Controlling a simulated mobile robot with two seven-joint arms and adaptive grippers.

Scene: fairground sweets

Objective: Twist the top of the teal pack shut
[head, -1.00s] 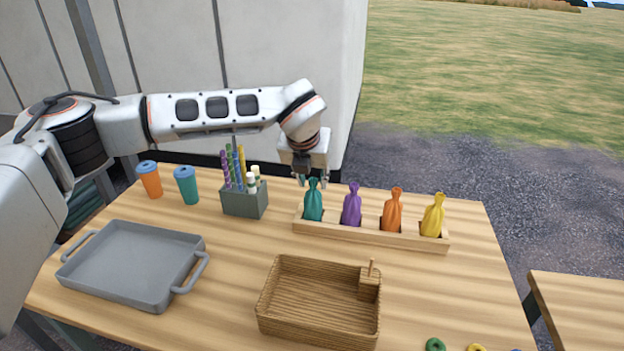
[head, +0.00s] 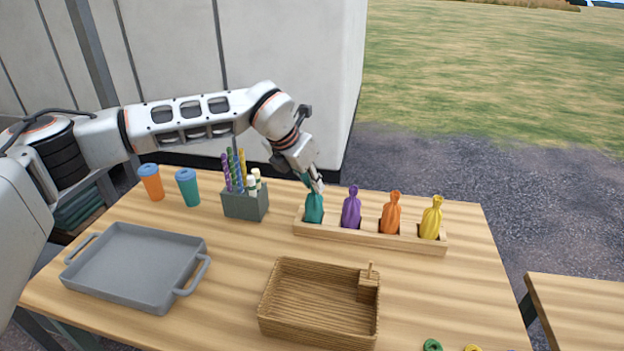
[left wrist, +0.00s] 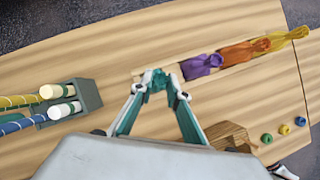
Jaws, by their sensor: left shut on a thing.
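The teal pack (head: 314,209) stands in the leftmost slot of a wooden rack (head: 370,238). My left gripper (head: 316,187) is at its top, coming down from the upper left, and is shut on the pack's gathered neck. In the left wrist view the two fingertips (left wrist: 160,82) close around the teal top (left wrist: 157,80). The pack's lower body is hidden in its slot.
Purple (head: 351,208), orange (head: 391,213) and yellow (head: 431,218) packs stand in the same rack to the right. A grey holder with sticks (head: 245,203) stands to the left. A grey tray (head: 137,267) and a wicker basket (head: 319,302) lie nearer, with clear table between them.

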